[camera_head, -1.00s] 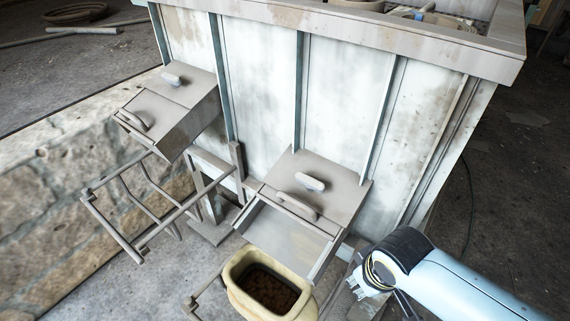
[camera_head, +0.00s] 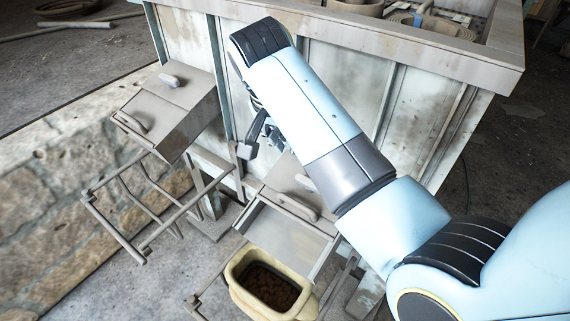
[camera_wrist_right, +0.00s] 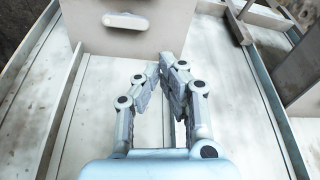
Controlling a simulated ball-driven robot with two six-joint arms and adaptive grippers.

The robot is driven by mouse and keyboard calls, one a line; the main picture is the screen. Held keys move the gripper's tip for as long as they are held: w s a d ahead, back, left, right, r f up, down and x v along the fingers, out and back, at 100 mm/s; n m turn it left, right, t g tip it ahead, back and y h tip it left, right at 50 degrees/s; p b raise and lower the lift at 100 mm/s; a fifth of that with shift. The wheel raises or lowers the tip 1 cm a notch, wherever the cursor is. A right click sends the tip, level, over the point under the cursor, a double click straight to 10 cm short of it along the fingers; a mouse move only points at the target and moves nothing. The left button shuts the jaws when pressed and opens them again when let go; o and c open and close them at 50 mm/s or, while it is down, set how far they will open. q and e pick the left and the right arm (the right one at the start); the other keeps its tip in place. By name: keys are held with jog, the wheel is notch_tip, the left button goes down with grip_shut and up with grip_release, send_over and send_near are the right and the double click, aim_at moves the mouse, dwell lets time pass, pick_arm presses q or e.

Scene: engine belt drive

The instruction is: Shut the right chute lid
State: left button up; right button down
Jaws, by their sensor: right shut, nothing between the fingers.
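The right chute (camera_head: 325,243) juts from the pale wall, its mouth open and its grey inside showing below the lid. The right chute lid's lower handle (camera_head: 297,207) lies at the upper edge of that opening. An upper handle is partly behind my arm; it shows at the top of the right wrist view (camera_wrist_right: 125,20). My right gripper (camera_head: 258,136) is above and left of the chute, close to the wall, partly hidden by my forearm. In the right wrist view my right gripper (camera_wrist_right: 160,80) is shut, empty and apart from the handle. My left gripper is not in view.
A yellowish bin (camera_head: 237,285) with brown contents stands below the right chute's mouth. The left chute (camera_head: 175,105) is covered. A pipe rack (camera_head: 115,228) and wooden posts (camera_head: 241,175) stand left of the right chute. The wall has raised vertical ribs.

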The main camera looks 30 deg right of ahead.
jog(key=b+x, duration=0.1)
jog(key=x, duration=0.9)
jog(key=shift+s+d, duration=0.1)
jog(key=s+a, duration=0.1)
jog(key=s+a+f, duration=0.1)
jog(key=a, duration=0.1)
jog(key=shift+f, duration=0.3)
